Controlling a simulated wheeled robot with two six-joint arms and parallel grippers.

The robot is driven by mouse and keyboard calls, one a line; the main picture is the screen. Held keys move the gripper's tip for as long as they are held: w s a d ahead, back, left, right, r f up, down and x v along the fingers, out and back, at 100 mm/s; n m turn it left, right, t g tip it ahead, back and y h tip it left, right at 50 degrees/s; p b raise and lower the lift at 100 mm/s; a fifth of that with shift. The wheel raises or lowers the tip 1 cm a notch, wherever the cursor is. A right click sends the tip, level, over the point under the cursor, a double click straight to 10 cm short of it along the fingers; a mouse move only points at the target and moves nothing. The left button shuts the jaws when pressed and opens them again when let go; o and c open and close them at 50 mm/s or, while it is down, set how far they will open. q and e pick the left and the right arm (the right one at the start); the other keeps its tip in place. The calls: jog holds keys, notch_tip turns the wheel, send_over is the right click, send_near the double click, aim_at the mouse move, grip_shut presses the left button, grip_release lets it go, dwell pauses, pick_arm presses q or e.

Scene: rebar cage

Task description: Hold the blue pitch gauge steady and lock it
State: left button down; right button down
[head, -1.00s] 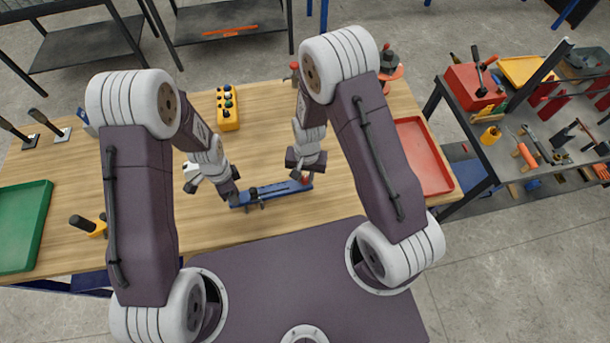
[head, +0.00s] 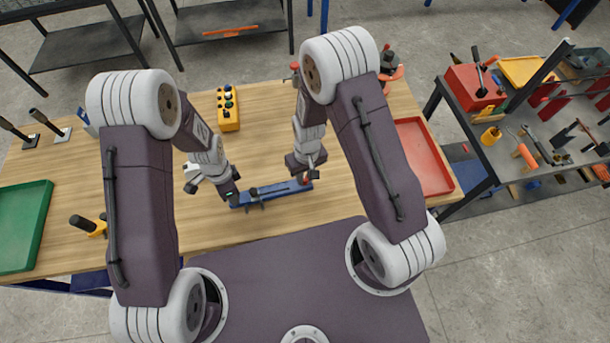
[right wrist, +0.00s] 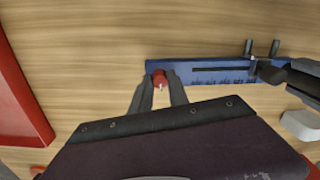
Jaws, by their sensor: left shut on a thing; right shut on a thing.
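The blue pitch gauge (head: 275,191) lies flat on the wooden table in front of me, a long bar with a slot and scale marks in the right wrist view (right wrist: 205,73). My left gripper (head: 240,198) is shut on the gauge toward its left end; its exact grip is partly hidden. It also shows at the right of the right wrist view (right wrist: 262,70). My right gripper (head: 306,178) is shut on a red knob at the gauge's right end. In the right wrist view, the red knob (right wrist: 160,78) sits between its fingertips (right wrist: 160,88).
A red tray (head: 424,155) lies to the right and a green tray (head: 22,225) at the far left. A yellow button box (head: 228,108) stands behind the gauge. A side bench (head: 520,130) with tools is at the right. The table between is mostly clear.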

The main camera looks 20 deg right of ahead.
aim_at(306, 178)
dwell(0.4)
jog(key=c, duration=1.3)
grip_release()
jog(key=shift+o, duration=0.2)
notch_tip(306, 178, up, 12)
jog(key=shift+d, duration=0.2)
jog(key=shift+w, duration=0.1)
pick_arm(q)
jog(key=c, duration=1)
grip_release()
